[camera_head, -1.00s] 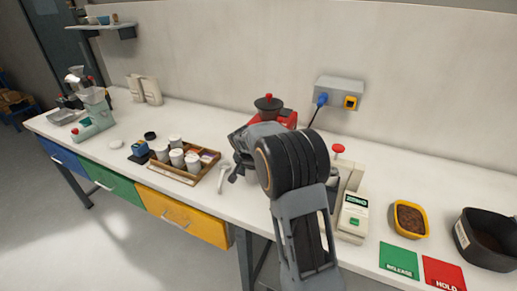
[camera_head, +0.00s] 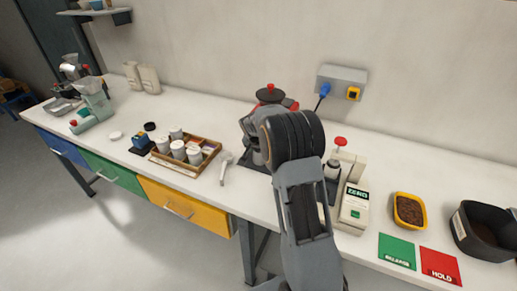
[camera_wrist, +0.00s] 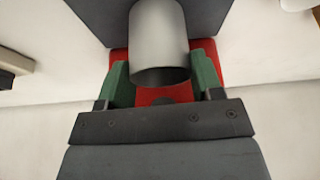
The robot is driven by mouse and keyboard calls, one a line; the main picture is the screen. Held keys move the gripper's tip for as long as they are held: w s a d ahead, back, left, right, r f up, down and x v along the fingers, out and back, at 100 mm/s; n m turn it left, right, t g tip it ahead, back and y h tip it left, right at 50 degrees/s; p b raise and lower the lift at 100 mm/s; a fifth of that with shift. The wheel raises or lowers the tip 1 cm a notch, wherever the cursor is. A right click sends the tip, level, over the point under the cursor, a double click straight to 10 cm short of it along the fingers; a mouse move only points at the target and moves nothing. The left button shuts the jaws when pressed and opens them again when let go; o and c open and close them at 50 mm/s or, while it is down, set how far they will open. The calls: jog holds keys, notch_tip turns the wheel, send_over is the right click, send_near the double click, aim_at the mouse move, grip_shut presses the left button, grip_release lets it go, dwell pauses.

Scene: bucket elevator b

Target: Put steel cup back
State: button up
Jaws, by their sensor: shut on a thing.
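The steel cup (camera_wrist: 158,40) is a plain grey cylinder in the wrist view, its open rim towards the wrist. My gripper (camera_wrist: 163,78) has its two green fingers on either side of the cup and is shut on it. Red and dark surfaces lie behind the cup. In the head view my arm hides the fingers and most of what is in front of the red-and-black machine (camera_head: 270,94).
A wooden tray (camera_head: 208,158) of white-lidded jars stands left of my arm, with a light-coloured scoop (camera_head: 226,165) beside it. Right are a ZERO device (camera_head: 353,206), yellow bowl (camera_head: 409,210), black bin (camera_head: 487,233), and green RELEASE (camera_head: 397,251) and red HOLD (camera_head: 440,265) cards.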

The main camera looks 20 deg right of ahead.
jog(key=shift+f, duration=0.2)
jog(key=o, duration=1.3)
jog(key=shift+r, duration=0.1)
jog(key=b+v, duration=0.1)
jog(key=v, duration=1)
jog(key=s+a+r+n+y, duration=0.1)
jog(key=s+a+r+n, duration=0.1)
jog(key=s, duration=0.4)
jog(key=s+a+r+n, duration=0.2)
jog(key=s+a+r, duration=0.1)
jog(key=s, duration=0.3)
jog(key=s+a+f+n+y, duration=0.1)
jog(key=s+a+n, duration=0.1)
jog(key=s, duration=0.5)
jog(key=s+a+f+n+y, duration=0.1)
jog(key=s+a+f+n, duration=0.1)
jog(key=s, duration=0.5)
jog(key=shift+s+a+f+n+t, duration=0.25)
jog(key=shift+s+f+n+t, duration=0.05)
jog(key=shift+s, duration=0.05)
